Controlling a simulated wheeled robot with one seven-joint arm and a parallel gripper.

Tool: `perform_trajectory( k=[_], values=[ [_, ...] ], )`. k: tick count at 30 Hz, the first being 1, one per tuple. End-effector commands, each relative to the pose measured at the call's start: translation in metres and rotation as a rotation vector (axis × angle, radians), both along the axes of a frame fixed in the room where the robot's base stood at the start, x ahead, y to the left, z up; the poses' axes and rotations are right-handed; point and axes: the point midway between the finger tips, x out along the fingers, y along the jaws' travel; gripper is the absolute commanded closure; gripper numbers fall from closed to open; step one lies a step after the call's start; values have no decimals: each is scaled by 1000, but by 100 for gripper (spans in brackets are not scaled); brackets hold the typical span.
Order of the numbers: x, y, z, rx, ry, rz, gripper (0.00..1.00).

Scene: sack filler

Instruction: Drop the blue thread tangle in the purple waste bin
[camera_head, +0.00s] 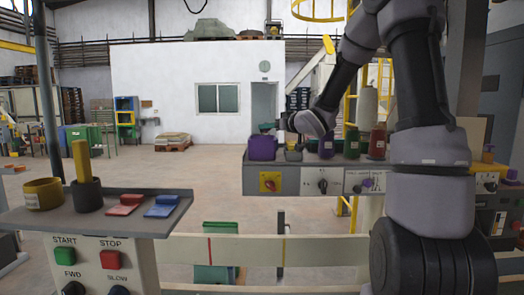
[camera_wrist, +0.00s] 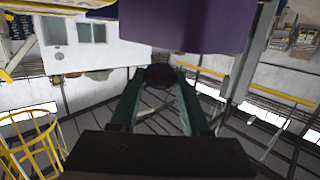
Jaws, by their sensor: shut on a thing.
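The purple waste bin (camera_head: 262,148) stands at the left end of the grey shelf in the head view. A large purple surface, probably the bin, fills the top of the wrist view (camera_wrist: 185,22). My gripper (camera_head: 285,123) is small in the head view, just above and right of the bin. In the wrist view my gripper (camera_wrist: 160,82) has both fingers closed on a small dark rounded thing (camera_wrist: 160,74), likely the blue thread tangle; its colour is hard to make out. In the head view I cannot make out the tangle.
A control panel (camera_head: 100,265) with a small tray on top (camera_head: 110,212) stands at the front left.

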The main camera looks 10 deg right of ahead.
Motion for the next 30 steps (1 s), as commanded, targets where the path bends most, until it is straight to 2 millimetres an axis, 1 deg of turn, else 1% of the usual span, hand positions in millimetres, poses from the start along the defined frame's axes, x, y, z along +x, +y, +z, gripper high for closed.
perform_trajectory(
  k=[1, 7, 12, 18, 19, 20, 21, 30],
  values=[
    [0, 0, -7, 2, 3, 1, 100],
    [0, 1, -24, 1, 1, 1, 100],
    [0, 0, -28, 0, 0, 1, 100],
    [0, 0, -28, -1, 0, 0, 100],
    [0, 0, -28, -1, 0, 0, 46],
    [0, 0, -28, -1, 0, 0, 34],
    [0, 0, -28, -1, 0, 0, 19],
    [0, 0, -28, -1, 0, 0, 18]
  ],
)
